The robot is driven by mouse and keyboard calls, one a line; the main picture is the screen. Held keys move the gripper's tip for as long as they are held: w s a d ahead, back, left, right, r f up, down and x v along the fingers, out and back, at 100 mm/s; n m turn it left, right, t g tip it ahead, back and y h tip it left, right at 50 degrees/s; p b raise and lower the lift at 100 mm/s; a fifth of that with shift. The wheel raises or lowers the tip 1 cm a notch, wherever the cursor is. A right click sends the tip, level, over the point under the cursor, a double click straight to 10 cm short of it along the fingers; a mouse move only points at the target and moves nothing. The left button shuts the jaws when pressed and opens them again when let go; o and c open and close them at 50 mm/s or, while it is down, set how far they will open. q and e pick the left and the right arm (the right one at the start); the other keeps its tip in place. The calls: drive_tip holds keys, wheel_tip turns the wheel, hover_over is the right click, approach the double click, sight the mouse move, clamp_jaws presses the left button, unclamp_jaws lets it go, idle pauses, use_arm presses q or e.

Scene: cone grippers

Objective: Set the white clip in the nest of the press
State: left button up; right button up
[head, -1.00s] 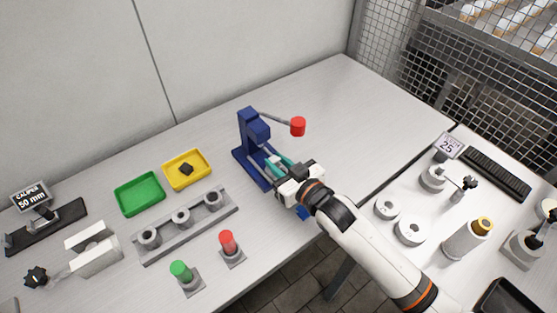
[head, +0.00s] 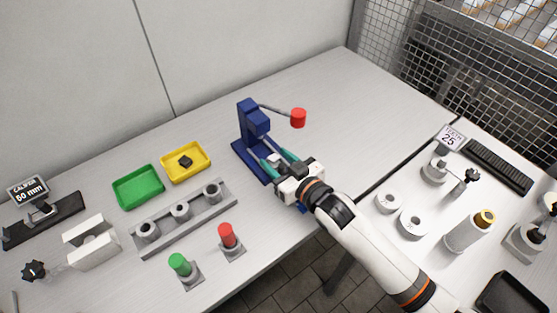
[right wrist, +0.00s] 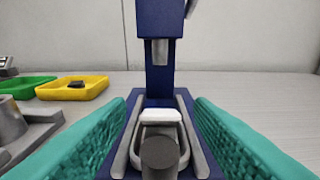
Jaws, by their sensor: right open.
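The blue press (head: 252,125) stands upright on the table, with its red-knobbed lever (head: 298,118) out to the right. The white clip (right wrist: 161,115) lies over the press base, between two grey rails and below the ram. It rests at the grey nest (right wrist: 140,140), behind a dark round post; I cannot tell how fully it is seated. My right gripper (head: 274,158) is open, its teal fingers on either side of the clip and apart from it. In the right wrist view the gripper (right wrist: 161,108) straddles the press base. My left gripper is not in view.
A green tray (head: 138,187) and a yellow tray (head: 186,162) with a dark piece lie left of the press. A grey rack (head: 184,219) with several round holders, a red button (head: 227,236) and a green button (head: 180,264) stand in front. The table behind the press is clear.

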drive_tip(key=b+v, duration=0.1)
drive_tip(key=v, duration=1.1)
idle(0.4)
